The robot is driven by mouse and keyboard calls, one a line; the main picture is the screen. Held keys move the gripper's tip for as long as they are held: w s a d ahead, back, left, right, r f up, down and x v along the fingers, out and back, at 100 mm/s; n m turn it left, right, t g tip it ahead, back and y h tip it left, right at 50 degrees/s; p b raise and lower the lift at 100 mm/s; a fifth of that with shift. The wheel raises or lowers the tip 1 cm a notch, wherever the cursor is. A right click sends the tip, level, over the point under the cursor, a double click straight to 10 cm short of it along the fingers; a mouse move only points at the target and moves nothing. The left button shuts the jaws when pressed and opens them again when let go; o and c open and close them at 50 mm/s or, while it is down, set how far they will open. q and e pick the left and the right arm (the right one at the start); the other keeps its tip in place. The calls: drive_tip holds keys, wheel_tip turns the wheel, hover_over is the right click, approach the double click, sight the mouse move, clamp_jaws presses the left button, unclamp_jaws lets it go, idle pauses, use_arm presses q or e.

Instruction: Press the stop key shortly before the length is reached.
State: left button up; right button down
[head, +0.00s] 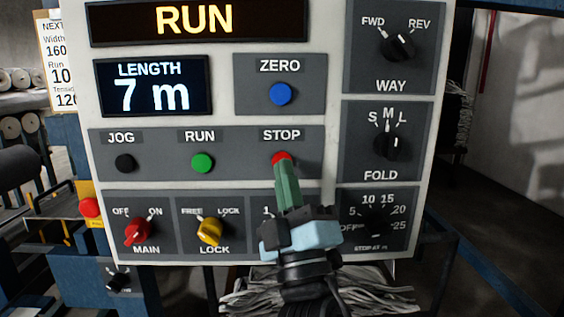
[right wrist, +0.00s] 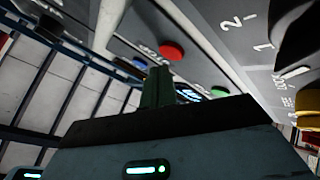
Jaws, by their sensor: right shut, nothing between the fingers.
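The control panel (head: 212,180) fills the middle of the head view. Its top display (head: 196,20) reads RUN, and the length display (head: 152,85) reads 7 m. The red stop key (head: 280,157) sits under the word STOP; it also shows in the right wrist view (right wrist: 173,51). My right gripper (head: 285,166) is shut and empty. Its green fingers (right wrist: 157,86) point up at the stop key, and their tips overlap its lower edge in the head view. I cannot tell whether they touch it. My left gripper is not in view.
The blue zero key (head: 280,94) is above; the green run key (head: 202,163) and black jog key (head: 124,163) are left. Main (head: 137,231) and lock (head: 209,231) knobs sit below. A card (head: 60,65), partly covered by the panel, lists width and run.

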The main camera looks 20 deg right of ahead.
drive_tip(key=shift+w, duration=0.1)
idle(0.7)
drive_tip(key=shift+w+d, duration=0.1)
drive_tip(key=shift+w, duration=0.2)
drive_tip(key=shift+w+d, duration=0.1)
drive_tip(key=shift+w, duration=0.3)
idle(0.8)
drive_tip(key=shift+s, duration=0.15)
idle(0.3)
drive_tip(key=shift+s+a, duration=0.2)
drive_tip(key=shift+s, duration=0.45)
drive_tip(key=shift+s+a, duration=0.25)
drive_tip(key=shift+s, duration=0.55)
drive_tip(key=shift+s+a, duration=0.2)
drive_tip(key=shift+s, duration=0.6)
drive_tip(key=shift+s+a, duration=0.25)
drive_tip(key=shift+s, duration=0.55)
